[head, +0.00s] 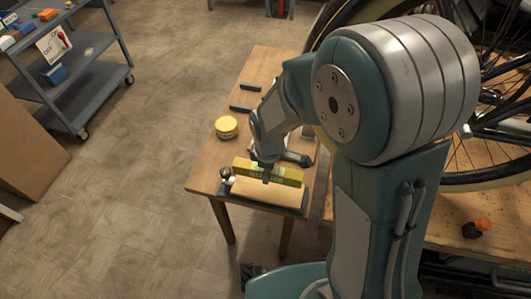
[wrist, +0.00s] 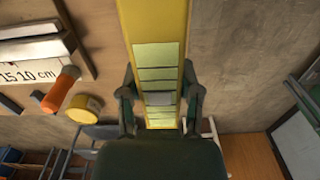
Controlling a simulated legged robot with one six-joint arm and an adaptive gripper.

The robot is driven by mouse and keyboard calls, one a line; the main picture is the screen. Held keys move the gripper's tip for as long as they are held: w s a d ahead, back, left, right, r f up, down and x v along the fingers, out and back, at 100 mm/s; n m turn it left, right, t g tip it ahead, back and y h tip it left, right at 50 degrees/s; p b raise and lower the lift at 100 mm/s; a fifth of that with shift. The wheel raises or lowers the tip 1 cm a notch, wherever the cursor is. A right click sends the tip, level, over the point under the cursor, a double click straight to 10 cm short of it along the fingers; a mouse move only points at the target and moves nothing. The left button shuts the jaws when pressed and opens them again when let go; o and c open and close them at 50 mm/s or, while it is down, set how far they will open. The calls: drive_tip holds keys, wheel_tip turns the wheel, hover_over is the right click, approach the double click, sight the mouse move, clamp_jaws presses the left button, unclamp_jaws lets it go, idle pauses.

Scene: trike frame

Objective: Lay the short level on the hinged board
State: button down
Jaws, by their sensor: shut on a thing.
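The short level, a yellow bar with pale green panels (head: 285,174), is held crosswise over the near end of the small wooden table in the head view. In the wrist view the level (wrist: 158,55) runs up from between the fingers. My gripper (head: 267,177) is shut on the level near its middle; its two fingers (wrist: 161,97) press the sides in the wrist view. The hinged board appears to be the tan panel (head: 258,194) with a dark edge, just below and in front of the level. I cannot tell whether they touch.
A round yellow tin (head: 227,126) and two dark bars, one nearer (head: 240,108) and one farther (head: 247,87), lie on the table. A small white ball (head: 231,181) sits by the level's left end. A grey cart (head: 75,100) stands left. A large wheel (head: 500,175) is at right.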

sight(267, 188)
drive_tip(key=shift+w, duration=0.15)
drive_tip(key=shift+f, duration=2.95)
drive_tip(key=shift+f, duration=0.45)
drive_tip(key=shift+c, duration=1)
unclamp_jaws()
